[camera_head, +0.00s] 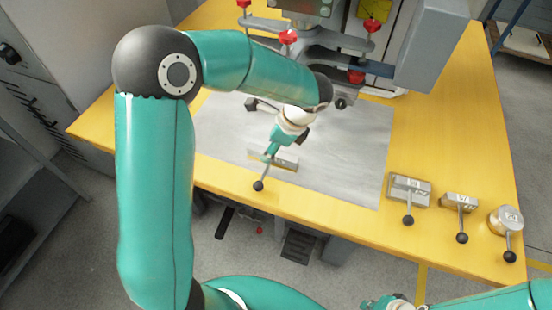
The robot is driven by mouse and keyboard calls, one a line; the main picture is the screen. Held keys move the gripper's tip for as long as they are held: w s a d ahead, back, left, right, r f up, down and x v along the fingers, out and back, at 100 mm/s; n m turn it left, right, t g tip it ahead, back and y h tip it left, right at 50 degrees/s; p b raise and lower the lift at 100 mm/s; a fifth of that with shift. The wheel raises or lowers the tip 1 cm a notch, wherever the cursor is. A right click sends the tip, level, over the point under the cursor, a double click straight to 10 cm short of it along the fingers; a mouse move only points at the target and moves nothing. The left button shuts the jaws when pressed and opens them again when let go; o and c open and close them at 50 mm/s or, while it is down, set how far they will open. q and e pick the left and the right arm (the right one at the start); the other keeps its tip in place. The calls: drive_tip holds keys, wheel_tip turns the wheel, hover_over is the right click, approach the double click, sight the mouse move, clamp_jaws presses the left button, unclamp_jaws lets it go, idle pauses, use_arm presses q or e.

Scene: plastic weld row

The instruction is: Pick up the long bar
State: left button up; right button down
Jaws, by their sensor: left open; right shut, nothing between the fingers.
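A long grey bar-shaped piece (287,163) with a black-knobbed lever lies near the front edge of the grey mat (350,150); I take it to be the long bar. My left gripper (269,155) reaches down over it from behind, open, with its fingers at the bar's middle. The gripper hides part of the bar, and I cannot tell whether the fingers touch it. My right gripper (384,303) is at the bottom edge of the view, partly cut off, shut and empty, away from the table.
A flat block (409,187), a smaller block (459,201) and a round piece (507,217), each with a black-knobbed lever, stand at the yellow table's (450,130) front right. A grey machine (425,45) with red knobs stands at the back. My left arm hides the table's left part.

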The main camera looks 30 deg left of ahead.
use_arm(q)
drive_tip(key=x, duration=0.3)
drive_tip(key=shift+a+f, duration=0.2)
drive_tip(key=shift+f, duration=0.15)
clamp_jaws()
drive_tip(key=shift+r, duration=0.1)
